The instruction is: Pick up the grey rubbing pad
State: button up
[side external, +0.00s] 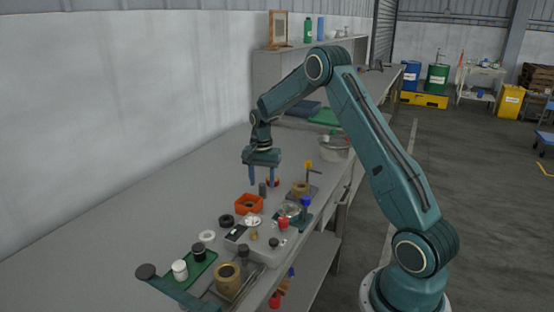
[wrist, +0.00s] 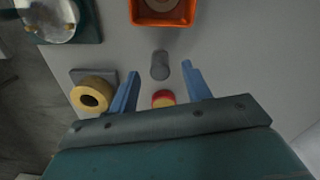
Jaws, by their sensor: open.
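A small dark grey upright cylinder, which looks like the grey rubbing pad, (side external: 262,189) stands on the bench behind the orange tray. In the wrist view the grey piece (wrist: 160,66) shows in line with the gap between the fingertips. My gripper (side external: 262,178) points down with its two blue fingers apart and nothing held. Its fingers also show in the wrist view (wrist: 161,72), one on each side of the grey piece. I cannot tell whether the tips are level with it or above it.
A red and yellow round piece (wrist: 163,98) sits close by, between the fingers in the wrist view. A brass ring (wrist: 92,95) on a grey plate is to its left. An orange tray (side external: 249,204) holds a ring. Several small parts crowd the bench front; the wall side is clear.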

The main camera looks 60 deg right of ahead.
aim_at(263, 184)
jog(key=shift+f, duration=1.6)
grip_shut()
